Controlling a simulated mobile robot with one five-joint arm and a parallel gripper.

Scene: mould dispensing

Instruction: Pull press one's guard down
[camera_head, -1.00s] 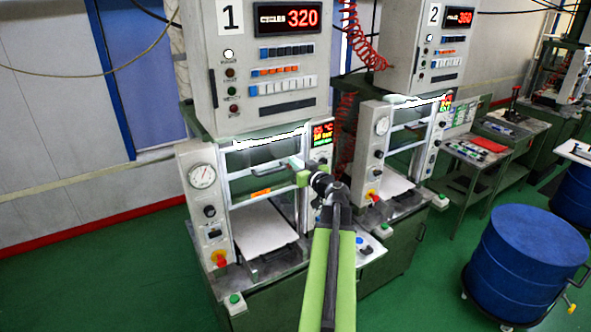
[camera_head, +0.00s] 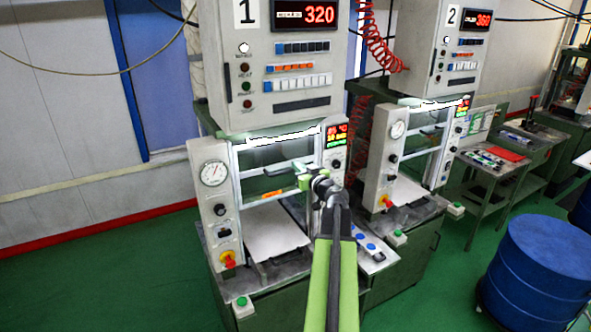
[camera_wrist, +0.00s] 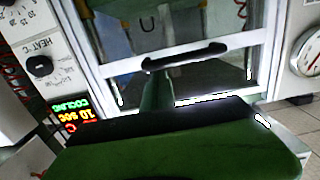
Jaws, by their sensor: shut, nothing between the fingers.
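Press one (camera_head: 211,205), under the cabinet marked 1, has a guard (camera_head: 238,180) with a pale metal frame and clear panes. The opening below the guard shows a white plate (camera_head: 275,232). My green gripper (camera_head: 303,181) is in front of the guard, towards its right side. In the wrist view, which looks upside down, the guard's black bar handle (camera_wrist: 205,53) lies across the pale frame rail (camera_wrist: 230,42). The tip of my gripper (camera_wrist: 158,88) is shut and empty and reaches up to the handle's left part in the picture. I cannot tell whether they touch.
A round gauge (camera_head: 213,173) and a lit display (camera_head: 335,142) flank the guard. Press two (camera_head: 395,150) stands close on the right. A blue drum (camera_head: 538,268) stands at the lower right. Green floor (camera_head: 110,270) is clear on the left.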

